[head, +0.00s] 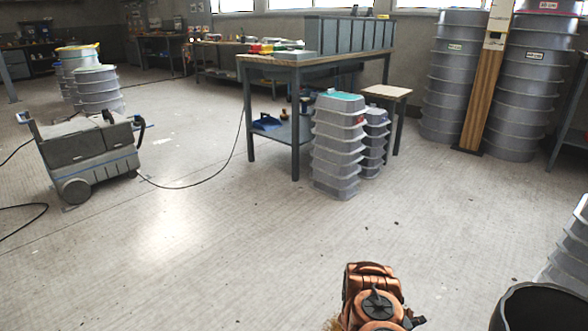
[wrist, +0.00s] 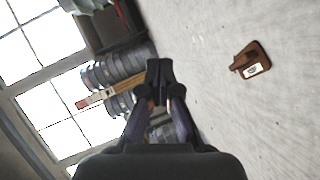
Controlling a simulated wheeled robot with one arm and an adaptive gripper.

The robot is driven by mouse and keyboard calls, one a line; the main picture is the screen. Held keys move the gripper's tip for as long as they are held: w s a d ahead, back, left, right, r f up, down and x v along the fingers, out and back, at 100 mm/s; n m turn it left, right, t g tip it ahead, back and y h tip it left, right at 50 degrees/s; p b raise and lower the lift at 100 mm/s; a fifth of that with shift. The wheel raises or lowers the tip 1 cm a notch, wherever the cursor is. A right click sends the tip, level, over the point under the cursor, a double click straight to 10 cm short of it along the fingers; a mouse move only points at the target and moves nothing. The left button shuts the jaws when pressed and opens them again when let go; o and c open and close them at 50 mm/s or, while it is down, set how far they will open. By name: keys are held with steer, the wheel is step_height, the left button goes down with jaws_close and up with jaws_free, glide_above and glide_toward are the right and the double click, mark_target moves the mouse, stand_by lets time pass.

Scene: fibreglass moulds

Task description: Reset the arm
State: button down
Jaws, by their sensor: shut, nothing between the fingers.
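My gripper (wrist: 160,72) shows in the wrist view, with its dark fingers together and nothing between them. It is up in free air, and nothing is seen touching it. The wrist view is tilted, with windows on the left and the grey floor on the right. My copper-coloured arm shows at the bottom of the head view, folded low. The gripper itself is not seen in the head view.
A workbench (head: 270,61) stands mid-room, with stacked grey tubs (head: 338,150) beside it. A wheeled grey machine (head: 90,155) is at left, its cable on the floor. A dark bin (head: 540,305) is close at bottom right. The middle floor is clear.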

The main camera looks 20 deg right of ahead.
steer(key=w+a+r+t+y+p, duration=0.3)
steer(key=w+a+r+y+p, duration=0.15)
steer(key=w+a+r, duration=0.5)
steer(key=w+a+r+t+y+p, duration=0.25)
steer(key=w+a+r+p, duration=0.35)
steer(key=w+r, duration=0.55)
steer(key=s+a+r+n+y+p, duration=0.15)
steer(key=a+r+y+p, duration=0.55)
steer(key=a+r, duration=1.5)
steer(key=s+a+r+g+y+p, duration=0.1)
steer(key=s+a+r+p, duration=0.3)
steer(key=r, duration=0.3)
steer(key=s+a+r+n+g+y+p, duration=0.1)
steer(key=s+a+r+p, duration=0.15)
steer(key=s+r, duration=0.45)
steer(key=s+a+r+g+y+p, duration=0.1)
steer(key=s+a+r+p, duration=0.1)
steer(key=s+a+r, duration=0.4)
steer(key=s+r+g+p, duration=0.1)
steer(key=s+r+p, duration=0.2)
steer(key=s+r, duration=0.3)
steer(key=s+d+r+g+h+p, duration=0.1)
steer(key=s+r, duration=0.4)
steer(key=s, duration=0.8)
steer(key=s+d+r+g+h+p, duration=0.1)
steer(key=s+r+g+p, duration=0.2)
steer(key=s+r+p, duration=0.3)
steer(key=s, duration=0.3)
steer(key=shift+s+d+r, duration=0.25)
steer(key=shift+r, duration=0.1)
